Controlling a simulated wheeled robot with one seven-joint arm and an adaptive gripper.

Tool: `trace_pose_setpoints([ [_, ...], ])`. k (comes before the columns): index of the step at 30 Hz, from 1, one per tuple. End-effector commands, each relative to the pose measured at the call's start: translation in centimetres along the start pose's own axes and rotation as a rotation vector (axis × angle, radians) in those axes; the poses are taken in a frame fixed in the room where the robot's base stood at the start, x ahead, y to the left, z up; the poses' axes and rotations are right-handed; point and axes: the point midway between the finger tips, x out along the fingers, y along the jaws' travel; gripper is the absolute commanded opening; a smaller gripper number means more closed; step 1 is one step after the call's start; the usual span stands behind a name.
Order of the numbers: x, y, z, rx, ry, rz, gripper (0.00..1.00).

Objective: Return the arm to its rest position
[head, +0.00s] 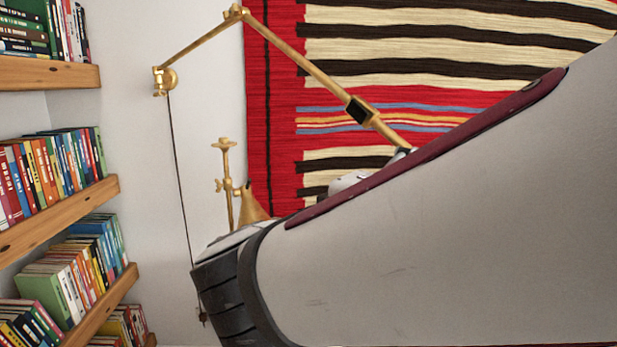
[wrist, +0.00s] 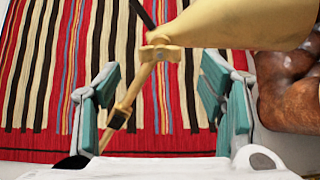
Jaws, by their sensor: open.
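My gripper (wrist: 165,95) shows in the wrist view with its two teal-padded fingers wide apart. Nothing is held between them. A brass lamp arm (wrist: 144,85) crosses the gap between the fingers in the picture; whether it touches a finger I cannot tell. My grey arm link fills the right and lower part of the head view and hides most of what is behind it. My gripper cannot be made out in the head view.
The brass wall lamp (head: 300,62) has a jointed arm running down behind my arm. Its shade (wrist: 235,22) is close above my gripper. A striped rug (head: 400,70) hangs on the wall. Bookshelves (head: 50,75) stand at left. A brown leathery object (wrist: 290,90) is at right.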

Motion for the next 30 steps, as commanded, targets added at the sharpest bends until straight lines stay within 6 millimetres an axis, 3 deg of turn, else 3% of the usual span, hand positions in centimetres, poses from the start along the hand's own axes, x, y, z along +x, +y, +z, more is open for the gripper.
trace_pose_setpoints([
  [6, -1.9, 0.0, 0.0, 0.000, 0.001, -0.001, 0.63],
  [18, -1.7, -0.3, 0.7, -0.003, -0.023, -0.023, 0.63],
  [20, -1.1, -1.0, 2.1, -0.009, -0.063, -0.065, 0.63],
  [25, 0.7, -5.5, 9.3, 0.003, -0.261, -0.348, 0.63],
  [27, 0.5, -8.0, 12.3, 0.044, -0.337, -0.505, 0.63],
  [30, -1.0, -11.3, 15.3, 0.143, -0.409, -0.725, 0.63],
])
